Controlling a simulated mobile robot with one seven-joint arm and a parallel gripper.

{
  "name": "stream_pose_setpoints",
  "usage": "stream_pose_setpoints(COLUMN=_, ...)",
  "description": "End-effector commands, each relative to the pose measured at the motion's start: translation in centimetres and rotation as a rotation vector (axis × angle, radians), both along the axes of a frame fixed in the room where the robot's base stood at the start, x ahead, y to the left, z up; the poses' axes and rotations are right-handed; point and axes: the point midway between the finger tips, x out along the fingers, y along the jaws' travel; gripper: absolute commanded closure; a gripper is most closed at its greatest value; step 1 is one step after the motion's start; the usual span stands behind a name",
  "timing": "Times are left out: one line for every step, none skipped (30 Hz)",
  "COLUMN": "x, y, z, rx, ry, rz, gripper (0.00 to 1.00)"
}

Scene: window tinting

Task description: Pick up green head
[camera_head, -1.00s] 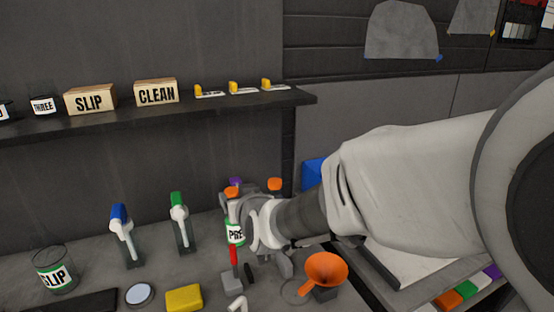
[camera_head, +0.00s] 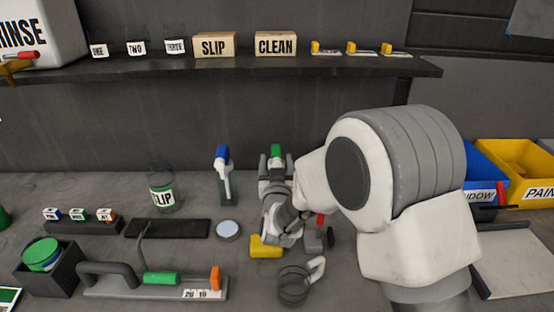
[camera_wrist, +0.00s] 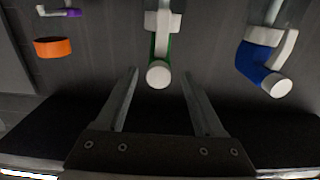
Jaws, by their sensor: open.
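The green head (camera_head: 276,151) tops a sprayer at the back of the bench, mostly hidden behind my gripper (camera_head: 276,166). In the wrist view, the green head (camera_wrist: 157,50) appears upright in the middle, with a pale round nozzle end. My gripper (camera_wrist: 160,76) is open, its two fingers on either side of the nozzle end. The fingers appear apart from it, and nothing is held. I cannot tell how deep the head sits between them.
A sprayer with a blue head (camera_head: 222,153) stands close to the left; its blue head shows at right in the wrist view (camera_wrist: 258,62). A yellow sponge (camera_head: 265,247) and coiled grey object (camera_head: 293,284) lie in front. The shelf (camera_head: 200,66) runs above the bench.

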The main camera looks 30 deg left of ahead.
Motion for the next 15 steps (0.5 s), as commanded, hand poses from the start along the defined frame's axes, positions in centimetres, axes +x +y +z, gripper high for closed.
stream_pose_setpoints(x=0.5, y=0.2, z=0.0, rx=0.0, ry=0.001, rz=-0.001, gripper=0.3)
stream_pose_setpoints(x=0.7, y=0.3, z=0.0, rx=0.0, ry=0.001, rz=-0.001, gripper=0.3)
stream_pose_setpoints(x=0.8, y=0.4, z=0.0, rx=-0.002, ry=0.001, rz=-0.001, gripper=0.3)
stream_pose_setpoints(x=0.9, y=0.4, z=0.0, rx=-0.002, ry=0.001, rz=0.0, gripper=0.3)
stream_pose_setpoints(x=1.1, y=0.5, z=0.0, rx=-0.001, ry=0.0, rz=-0.001, gripper=0.3)
stream_pose_setpoints(x=1.2, y=0.6, z=-0.1, rx=-0.001, ry=0.0, rz=-0.001, gripper=0.3)
stream_pose_setpoints(x=1.4, y=0.6, z=-0.1, rx=-0.001, ry=0.0, rz=-0.001, gripper=0.3)
stream_pose_setpoints(x=1.6, y=0.8, z=-0.1, rx=-0.001, ry=0.0, rz=-0.001, gripper=0.3)
stream_pose_setpoints(x=2.0, y=0.9, z=-0.3, rx=-0.003, ry=0.001, rz=-0.001, gripper=0.3)
stream_pose_setpoints(x=2.4, y=1.1, z=-0.4, rx=-0.002, ry=0.0, rz=-0.001, gripper=0.3)
stream_pose_setpoints(x=2.8, y=1.3, z=-0.5, rx=-0.003, ry=0.001, rz=-0.001, gripper=0.3)
stream_pose_setpoints(x=3.3, y=1.6, z=-0.6, rx=-0.002, ry=0.001, rz=-0.001, gripper=0.3)
stream_pose_setpoints(x=3.7, y=1.7, z=-0.7, rx=-0.001, ry=0.0, rz=-0.001, gripper=0.3)
stream_pose_setpoints(x=4.0, y=1.9, z=-0.8, rx=-0.001, ry=0.0, rz=-0.001, gripper=0.3)
stream_pose_setpoints(x=4.4, y=2.2, z=-0.8, rx=0.0, ry=0.001, rz=0.0, gripper=0.3)
